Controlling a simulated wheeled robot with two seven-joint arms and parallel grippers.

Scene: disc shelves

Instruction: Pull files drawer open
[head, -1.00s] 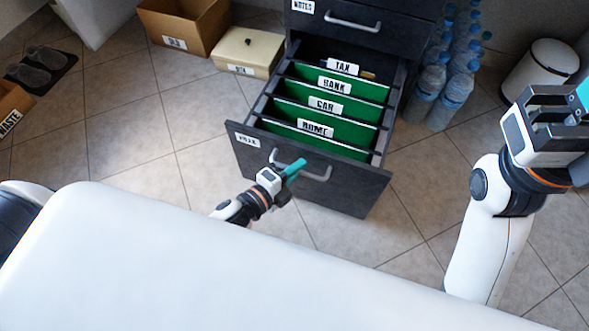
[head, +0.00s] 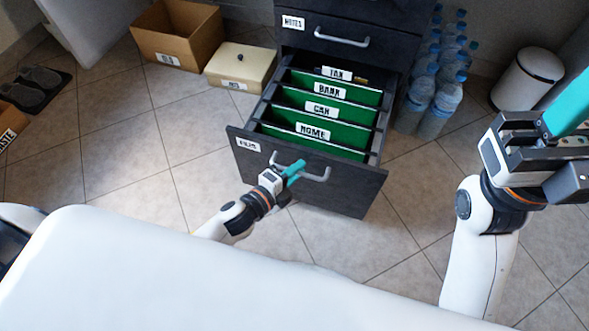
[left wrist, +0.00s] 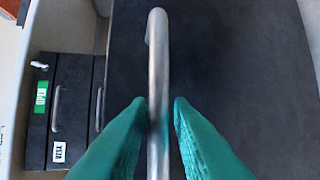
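The files drawer (head: 340,187) is dark grey and stands well out from its cabinet (head: 313,65). Its top is open. Green folders labelled TAX, BANK, CAR and HOME show inside. Its metal handle (head: 316,178) is across the front panel; the handle bar also shows in the left wrist view (left wrist: 158,50). My left gripper (head: 292,170) is at the handle, its teal fingers on both sides of the bar and close against it (left wrist: 160,112). It looks shut on the bar. My right gripper (head: 560,130) is empty at the right, away from the drawer; its fingertips are out of clear view.
The notes drawer (head: 370,60) above looks closed. A cardboard box (head: 170,48) and a cream box (head: 240,72) stand left of the cabinet. Water bottles (head: 436,112) and a white bin (head: 528,78) stand right. Tiled floor around the open drawer is clear.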

